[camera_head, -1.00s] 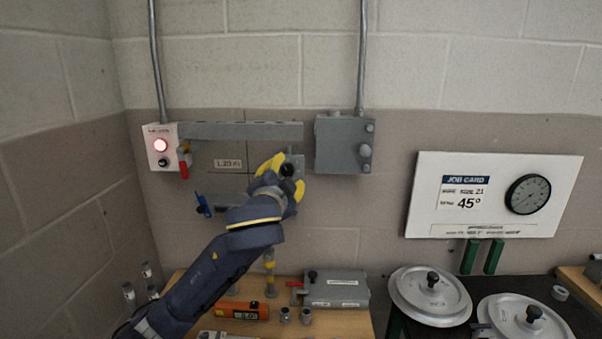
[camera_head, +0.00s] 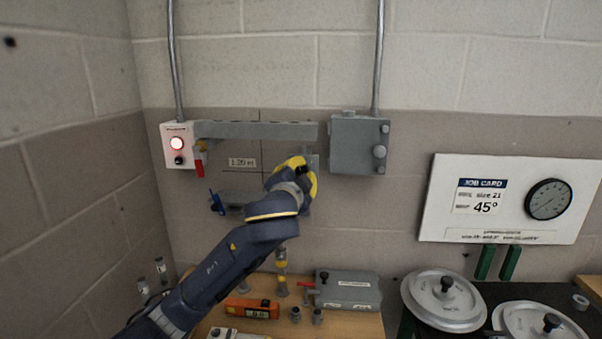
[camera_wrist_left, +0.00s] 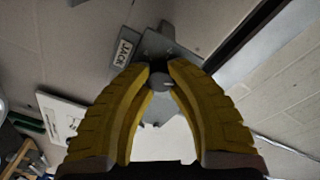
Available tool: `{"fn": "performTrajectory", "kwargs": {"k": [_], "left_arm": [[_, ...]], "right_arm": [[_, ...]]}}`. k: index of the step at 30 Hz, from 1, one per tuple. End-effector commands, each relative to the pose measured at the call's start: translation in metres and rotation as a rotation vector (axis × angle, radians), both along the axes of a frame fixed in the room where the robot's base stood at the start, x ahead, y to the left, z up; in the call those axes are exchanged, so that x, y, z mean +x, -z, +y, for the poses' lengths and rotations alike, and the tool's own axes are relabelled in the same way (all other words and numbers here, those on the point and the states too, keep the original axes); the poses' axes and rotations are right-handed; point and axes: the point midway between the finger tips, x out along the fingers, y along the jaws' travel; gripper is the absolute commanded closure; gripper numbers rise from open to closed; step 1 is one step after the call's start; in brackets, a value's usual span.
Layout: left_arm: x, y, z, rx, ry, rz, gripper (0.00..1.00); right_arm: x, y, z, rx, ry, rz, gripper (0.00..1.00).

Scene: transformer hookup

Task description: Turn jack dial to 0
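The jack dial (camera_wrist_left: 160,80) shows in the left wrist view as a small grey round knob on a grey wall bracket, beside a JACK label (camera_wrist_left: 123,52). My left gripper (camera_wrist_left: 159,70) has its yellow fingers on both sides of the knob, and they look to be touching it. In the head view my left gripper (camera_head: 303,172) is at the wall bracket (camera_head: 313,160) and hides the dial. The dial's scale and setting cannot be read. My right gripper is in neither view.
A grey wall box (camera_head: 350,145) is right of the gripper. A white switch box (camera_head: 171,158) with a lit red lamp is at left. Below are a wooden bench (camera_head: 345,322), an orange level (camera_head: 250,309) and a grey case (camera_head: 348,290). A job card board (camera_head: 505,220) is at right.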

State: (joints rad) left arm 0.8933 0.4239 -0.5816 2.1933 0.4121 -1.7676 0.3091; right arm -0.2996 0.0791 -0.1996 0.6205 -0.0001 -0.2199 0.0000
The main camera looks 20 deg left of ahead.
Motion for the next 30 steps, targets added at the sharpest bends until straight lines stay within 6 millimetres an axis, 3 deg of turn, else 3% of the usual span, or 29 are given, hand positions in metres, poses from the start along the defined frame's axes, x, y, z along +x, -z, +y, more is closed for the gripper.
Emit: {"fn": "performTrajectory", "kwargs": {"k": [3,10,21,30], "left_arm": [[0.0000,-0.0005,0.0005,0.000,-0.002,-0.001,1.00],[0.0000,-0.0008,0.0006,0.029,-0.002,0.005,1.00],[-0.0001,-0.0016,0.0007,0.336,-0.003,0.064,1.00],[-0.0001,-0.0018,0.0007,0.407,-0.002,0.076,1.00]], "right_arm": [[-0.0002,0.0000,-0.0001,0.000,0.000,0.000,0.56],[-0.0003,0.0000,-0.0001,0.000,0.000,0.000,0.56],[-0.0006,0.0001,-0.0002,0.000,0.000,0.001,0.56],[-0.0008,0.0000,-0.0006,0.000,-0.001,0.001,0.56]]}}
